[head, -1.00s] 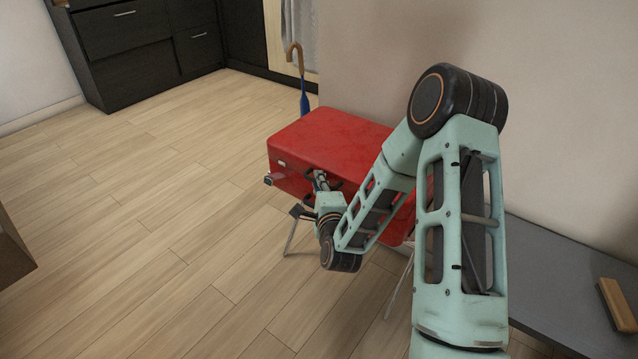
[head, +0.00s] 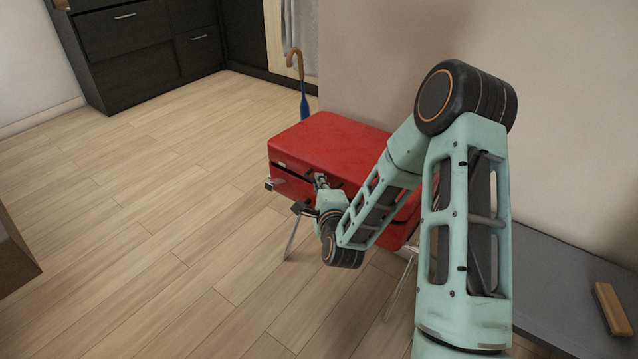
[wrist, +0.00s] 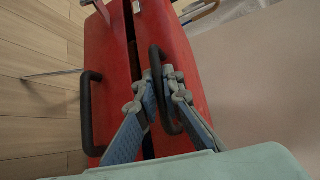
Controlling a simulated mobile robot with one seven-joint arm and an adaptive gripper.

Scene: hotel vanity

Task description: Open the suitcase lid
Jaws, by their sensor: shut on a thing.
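The red suitcase (head: 330,140) rests on a stand with thin metal legs, against the wall. Its lid is slightly raised, with a dark gap along the front. In the wrist view the lid (wrist: 176,45) is on the right and the base (wrist: 104,50) on the left, with the gap between them. My gripper (wrist: 155,90) is shut on the black lid handle (wrist: 155,62), one finger on each side. A second black handle (wrist: 86,112) is on the base, apart from my fingers. In the head view my gripper (head: 320,183) is at the suitcase front, partly hidden by my arm.
A blue umbrella with a wooden crook handle (head: 295,60) stands behind the suitcase. A grey bench (head: 560,275) with a wooden-looking block (head: 613,308) is at the right. Dark cabinets (head: 140,50) are at the back left. The wooden floor left of the suitcase is clear.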

